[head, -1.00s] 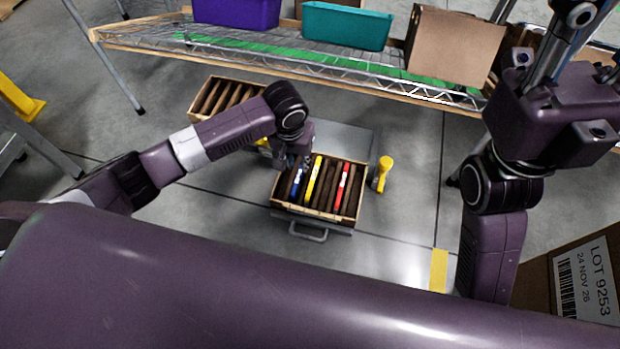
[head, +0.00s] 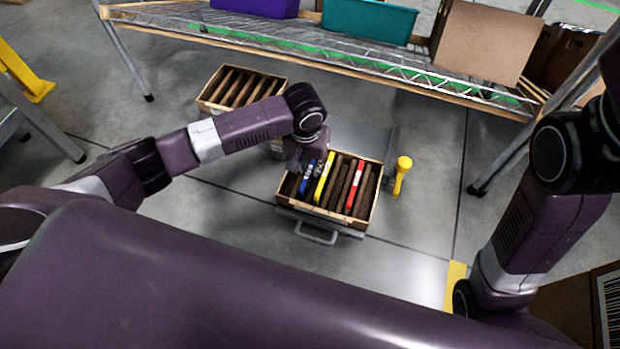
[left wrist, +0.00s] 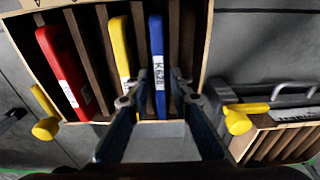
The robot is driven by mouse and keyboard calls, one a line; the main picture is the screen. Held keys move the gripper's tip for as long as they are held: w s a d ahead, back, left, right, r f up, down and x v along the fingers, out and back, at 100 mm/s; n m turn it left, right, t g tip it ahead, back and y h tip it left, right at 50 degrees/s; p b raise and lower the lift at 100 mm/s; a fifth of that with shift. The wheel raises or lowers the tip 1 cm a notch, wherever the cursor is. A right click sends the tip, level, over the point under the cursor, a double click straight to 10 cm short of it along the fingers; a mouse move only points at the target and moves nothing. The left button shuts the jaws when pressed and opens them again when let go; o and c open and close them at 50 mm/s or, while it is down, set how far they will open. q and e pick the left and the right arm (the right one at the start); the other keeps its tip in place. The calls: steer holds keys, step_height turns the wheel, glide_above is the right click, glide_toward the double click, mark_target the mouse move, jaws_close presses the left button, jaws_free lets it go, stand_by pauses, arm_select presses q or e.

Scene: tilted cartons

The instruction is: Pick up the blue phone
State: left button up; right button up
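The blue phone (head: 308,177) stands in a slotted carton (head: 328,211) beside a yellow phone (head: 324,178) and a red phone (head: 355,189). In the left wrist view the blue phone (left wrist: 157,62) has a white label and stands between brown dividers. My left gripper (left wrist: 158,96) is open, its two fingers pointing at the carton, with the blue phone's labelled lower end between them in the picture. I cannot tell if they touch it. In the head view my left gripper (head: 300,160) is above the carton's left side. My right arm is at the right; its gripper is not visible.
A second slotted carton (head: 240,88) stands behind to the left, with empty slots showing. A yellow-topped handle (head: 402,175) rises right of the phone carton. A wire shelf (head: 330,52) with bins spans the back. Grey floor is clear in front.

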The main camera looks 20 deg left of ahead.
arm_select(q)
steer(key=shift+f, duration=0.3)
jaws_close()
steer(key=shift+r, duration=0.15)
